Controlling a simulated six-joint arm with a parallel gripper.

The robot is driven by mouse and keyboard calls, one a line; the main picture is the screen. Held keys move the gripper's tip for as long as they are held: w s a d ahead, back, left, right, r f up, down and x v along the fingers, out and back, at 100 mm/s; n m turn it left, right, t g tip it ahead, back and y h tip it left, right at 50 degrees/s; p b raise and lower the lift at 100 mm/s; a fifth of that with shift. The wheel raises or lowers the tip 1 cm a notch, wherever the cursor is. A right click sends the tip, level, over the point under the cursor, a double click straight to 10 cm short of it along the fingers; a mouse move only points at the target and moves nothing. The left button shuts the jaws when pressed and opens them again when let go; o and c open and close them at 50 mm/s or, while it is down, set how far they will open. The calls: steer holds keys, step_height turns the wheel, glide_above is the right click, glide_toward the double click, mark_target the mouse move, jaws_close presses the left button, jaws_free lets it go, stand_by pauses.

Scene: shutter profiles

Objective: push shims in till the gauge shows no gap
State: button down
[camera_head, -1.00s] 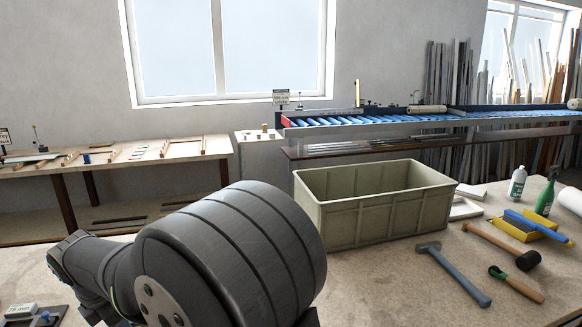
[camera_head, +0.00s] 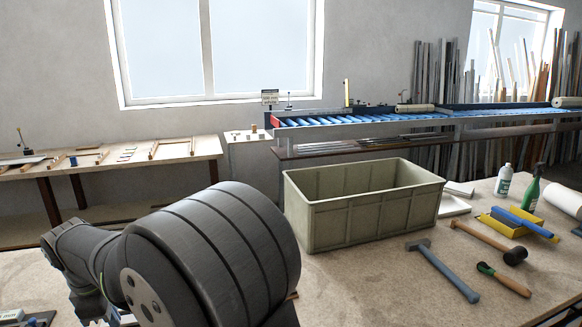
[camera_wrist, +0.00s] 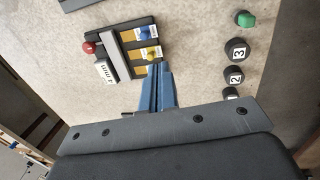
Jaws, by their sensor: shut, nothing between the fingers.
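In the wrist view, a dark block (camera_wrist: 115,58) carries a white box with lettering (camera_wrist: 105,70), which may be the gauge; its reading is too small to tell. A red knob (camera_wrist: 89,47) sits at its left side. Yellow strips, likely the shims, lie on its right part, with a blue knob (camera_wrist: 145,35) and a yellow knob (camera_wrist: 150,53) on them. My gripper (camera_wrist: 158,68) has blue fingers that are shut and empty. Their tips are close to the lower yellow strip; I cannot tell whether they touch. In the head view my arm hides the gripper.
Black round pieces marked 3 (camera_wrist: 236,50) and 2 (camera_wrist: 233,76) and a green piece (camera_wrist: 246,20) stand to the right in the wrist view. In the head view, a grey-green crate (camera_head: 365,219), a hammer (camera_head: 443,270), a mallet (camera_head: 490,241) and a screwdriver (camera_head: 503,279) are on the table.

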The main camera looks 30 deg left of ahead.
steer(key=c, duration=2.2)
jaws_free()
steer(key=c, duration=1.4)
jaws_free()
steer(key=w+r+n+g, duration=0.35)
steer(key=w+g, duration=0.25)
steer(key=w, duration=0.6)
steer(key=shift+n+y, duration=0.25)
steer(key=shift+y, duration=0.05)
steer(key=x, duration=1.8)
steer(key=shift+a, duration=0.3)
